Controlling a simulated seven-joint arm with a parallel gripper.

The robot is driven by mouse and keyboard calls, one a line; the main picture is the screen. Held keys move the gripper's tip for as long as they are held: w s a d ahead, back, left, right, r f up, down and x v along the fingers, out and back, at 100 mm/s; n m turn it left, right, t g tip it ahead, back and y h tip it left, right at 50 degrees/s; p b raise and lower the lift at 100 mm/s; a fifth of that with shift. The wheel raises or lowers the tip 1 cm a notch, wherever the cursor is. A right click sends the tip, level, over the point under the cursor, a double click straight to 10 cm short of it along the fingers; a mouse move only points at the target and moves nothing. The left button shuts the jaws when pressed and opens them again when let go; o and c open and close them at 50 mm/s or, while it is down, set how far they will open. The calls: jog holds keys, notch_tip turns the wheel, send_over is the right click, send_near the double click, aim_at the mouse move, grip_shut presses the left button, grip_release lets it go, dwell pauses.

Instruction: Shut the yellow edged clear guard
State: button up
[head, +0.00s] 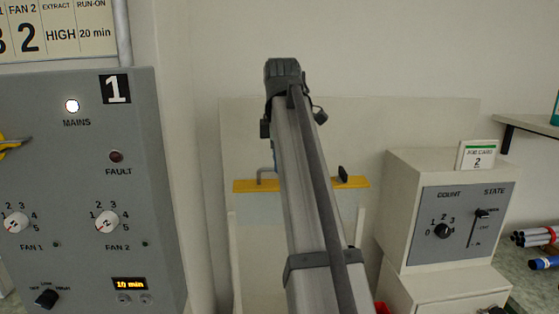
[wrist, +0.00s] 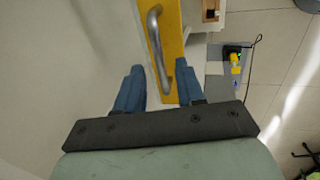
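The guard's yellow edge (head: 243,186) runs level across the middle of the head view, partly hidden behind my arm. A bent grey handle (head: 265,171) is on its left part. In the wrist view the yellow edge (wrist: 172,35) and the grey handle (wrist: 153,32) lie ahead of my gripper (wrist: 158,75). Its two blue fingers are apart. The handle's near end shows between them in the picture, with no clear grip on it. The clear pane is hard to make out, so I cannot tell how far open the guard stands. My arm hides the gripper in the head view.
A grey control panel (head: 75,190) with knobs stands at the left. A white box (head: 405,210) with a count dial and state slider stands at the right, with a small card sign (head: 476,155) on top. Coloured rods (head: 540,238) lie at the far right.

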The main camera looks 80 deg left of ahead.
jog(key=shift+a+f, duration=0.1)
jog(key=shift+f, duration=0.3)
jog(key=shift+c, duration=0.5)
grip_shut()
